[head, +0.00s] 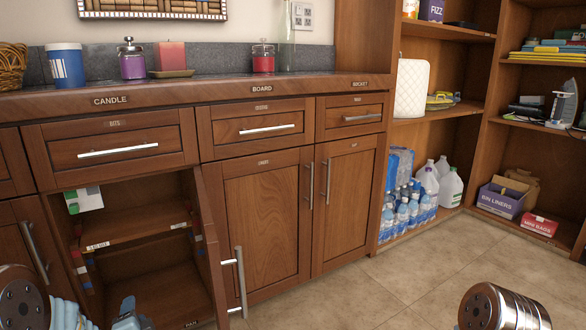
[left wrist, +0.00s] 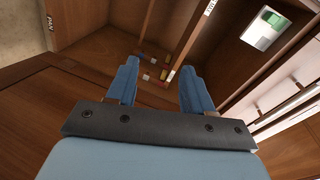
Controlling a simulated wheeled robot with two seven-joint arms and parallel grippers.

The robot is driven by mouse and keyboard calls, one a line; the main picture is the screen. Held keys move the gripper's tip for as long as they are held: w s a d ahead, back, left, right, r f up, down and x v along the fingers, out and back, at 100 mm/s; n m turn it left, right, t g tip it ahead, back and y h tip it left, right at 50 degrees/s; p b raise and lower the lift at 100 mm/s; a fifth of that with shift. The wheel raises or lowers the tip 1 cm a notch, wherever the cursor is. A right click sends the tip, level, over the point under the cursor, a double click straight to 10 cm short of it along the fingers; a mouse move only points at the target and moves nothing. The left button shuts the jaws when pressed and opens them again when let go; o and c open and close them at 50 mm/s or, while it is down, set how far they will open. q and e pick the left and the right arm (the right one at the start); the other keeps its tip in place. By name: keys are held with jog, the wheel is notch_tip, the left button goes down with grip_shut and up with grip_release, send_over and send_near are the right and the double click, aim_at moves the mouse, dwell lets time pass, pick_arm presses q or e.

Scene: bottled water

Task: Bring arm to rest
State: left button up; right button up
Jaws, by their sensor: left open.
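My left gripper (head: 130,312) shows at the bottom left of the head view, with only its blue fingertips in the frame, in front of the open lower cabinet (head: 150,228). In the left wrist view, my left gripper (left wrist: 160,72) has its two blue fingers spread apart with nothing between them. It points into the cabinet interior (left wrist: 155,35). Part of my right arm (head: 500,308) shows at the bottom right of the head view, over the floor. My right gripper is outside both views.
The open cabinet door (head: 212,250) stands just right of my left gripper. A counter (head: 200,93) with jars and a candle runs above. Bottled water (head: 405,210) and jugs (head: 450,187) stand in the far lower shelf. The tiled floor (head: 400,275) is clear.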

pick_arm(q)
jog(key=s+d+f+n+g+h, duration=0.45)
jog(key=s+d+f, duration=0.25)
jog(key=d+f, duration=0.45)
jog(key=s+d+f+n+g+h, duration=0.5)
jog(key=d+f, duration=0.3)
jog(key=f, duration=0.6)
jog(key=s+d+f+n+g+h+p, duration=0.1)
jog(key=s+d+g, duration=0.15)
jog(key=s, duration=0.25)
jog(key=s+d+n+g+h+p, duration=0.1)
jog(key=s+d+n+g, duration=0.1)
jog(key=s+d, duration=0.3)
notch_tip(320, 180, up, 14)
jog(key=p, duration=1.4)
jog(key=shift+s+a, duration=0.3)
jog(key=shift+s, duration=0.15)
